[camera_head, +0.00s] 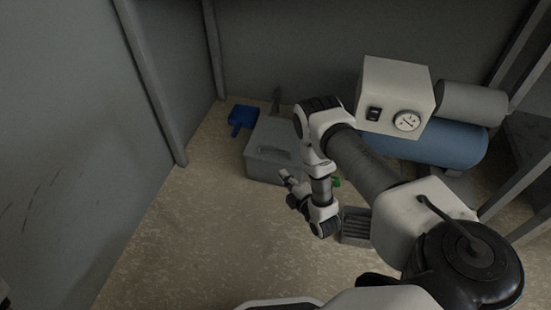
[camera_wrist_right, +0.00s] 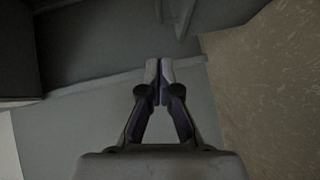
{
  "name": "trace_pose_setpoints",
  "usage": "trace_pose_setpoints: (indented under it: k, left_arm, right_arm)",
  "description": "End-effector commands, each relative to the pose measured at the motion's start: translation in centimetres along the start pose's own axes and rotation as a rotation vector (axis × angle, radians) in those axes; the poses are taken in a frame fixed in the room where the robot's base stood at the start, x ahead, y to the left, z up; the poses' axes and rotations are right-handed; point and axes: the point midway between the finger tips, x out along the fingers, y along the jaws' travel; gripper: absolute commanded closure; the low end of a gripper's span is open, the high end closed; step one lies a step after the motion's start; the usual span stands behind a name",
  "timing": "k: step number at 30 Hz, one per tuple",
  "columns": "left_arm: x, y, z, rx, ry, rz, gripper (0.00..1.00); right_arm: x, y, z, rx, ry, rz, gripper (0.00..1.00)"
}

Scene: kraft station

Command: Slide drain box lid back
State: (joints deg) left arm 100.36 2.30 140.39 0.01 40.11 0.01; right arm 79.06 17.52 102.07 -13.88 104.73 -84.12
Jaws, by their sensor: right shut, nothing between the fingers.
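The drain box is a grey box (camera_head: 256,168) on the floor near the back corner, with a handle (camera_head: 270,152) at its near side. My right arm covers its right part. My right gripper (camera_head: 284,174) is at the box's near side, just below the handle in the picture. In the right wrist view the right gripper (camera_wrist_right: 159,69) is shut and empty, with grey surfaces (camera_wrist_right: 75,125) behind its fingers. I cannot tell whether the fingertips touch the box, or how far the lid is open. My left gripper is not in view.
A blue dustpan-like thing (camera_head: 242,116) lies left of the box. A grey slatted block (camera_head: 355,226) stands right of my right gripper. A white gauge unit (camera_head: 395,95) and a blue tank (camera_head: 440,143) stand at the right. The floor (camera_head: 190,240) in front is clear.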

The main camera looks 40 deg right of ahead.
Motion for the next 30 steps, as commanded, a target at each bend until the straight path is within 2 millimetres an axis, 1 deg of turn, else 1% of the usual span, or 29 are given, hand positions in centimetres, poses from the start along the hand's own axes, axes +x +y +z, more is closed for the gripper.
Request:
trace_pose_setpoints:
  k: [1, 11, 12, 15, 18, 30]
  left_arm:
    - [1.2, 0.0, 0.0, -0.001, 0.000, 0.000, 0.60]
    - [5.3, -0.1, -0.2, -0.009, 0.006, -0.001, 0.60]
    - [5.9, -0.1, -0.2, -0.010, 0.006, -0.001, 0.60]
    - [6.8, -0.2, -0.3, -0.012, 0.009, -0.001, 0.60]
    - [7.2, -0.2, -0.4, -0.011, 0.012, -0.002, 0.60]
    - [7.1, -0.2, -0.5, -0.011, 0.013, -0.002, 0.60]
  right_arm:
    - [1.2, -0.5, 0.1, 0.000, 0.001, 0.005, 1.00]
    - [8.4, -0.6, 0.0, 0.000, 0.002, 0.005, 1.00]
    - [8.8, -0.7, 0.9, 0.000, -0.003, 0.004, 1.00]
    - [9.9, -0.5, 2.0, 0.000, -0.002, 0.004, 1.00]
    - [10.5, -0.3, 2.6, 0.000, 0.000, 0.001, 1.00]
    - [10.7, 0.0, 2.8, 0.000, 0.000, -0.001, 1.00]
